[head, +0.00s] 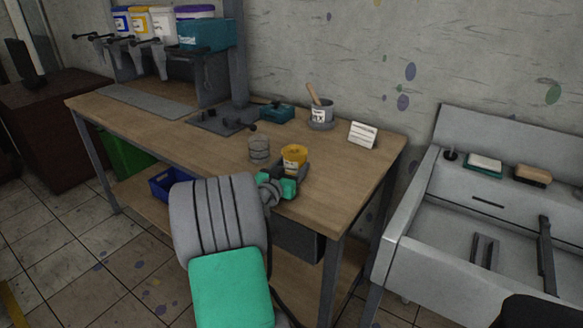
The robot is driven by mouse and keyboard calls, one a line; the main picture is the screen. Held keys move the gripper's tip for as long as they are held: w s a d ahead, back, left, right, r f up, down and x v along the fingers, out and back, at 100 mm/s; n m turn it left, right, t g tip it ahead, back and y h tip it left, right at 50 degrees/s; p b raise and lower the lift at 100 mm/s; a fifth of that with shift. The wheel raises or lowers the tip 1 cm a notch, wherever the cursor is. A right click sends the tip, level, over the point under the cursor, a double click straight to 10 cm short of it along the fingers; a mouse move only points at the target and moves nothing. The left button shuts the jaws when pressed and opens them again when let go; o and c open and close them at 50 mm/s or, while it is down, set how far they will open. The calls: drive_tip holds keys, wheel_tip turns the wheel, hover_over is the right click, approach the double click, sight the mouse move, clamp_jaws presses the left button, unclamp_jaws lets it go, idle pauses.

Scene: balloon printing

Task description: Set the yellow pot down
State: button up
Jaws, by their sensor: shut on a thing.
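The yellow pot (294,157) is a small yellow tub with a pale label, upright over the front right part of the wooden workbench (345,170). My gripper (291,176) is shut on the yellow pot, with its dark and green parts beside and below it. I cannot tell whether the pot's base touches the bench top, because my gripper hides it. My grey and green arm reaches up from the bottom of the view.
A clear cup (259,149) stands just left of the pot. Behind are a grey pot with a wooden handle (320,112), a white card (362,134) and a teal box (277,113). A metal sink (415,250) is to the right. The bench's right end is clear.

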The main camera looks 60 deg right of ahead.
drive_tip(key=o, duration=1.5)
drive_tip(key=shift+r+p, duration=0.3)
drive_tip(key=shift+p, duration=0.2)
drive_tip(key=a, duration=0.6)
drive_tip(key=a+b, duration=0.1)
drive_tip(key=a, duration=0.5)
drive_tip(key=shift+s+r, duration=0.2)
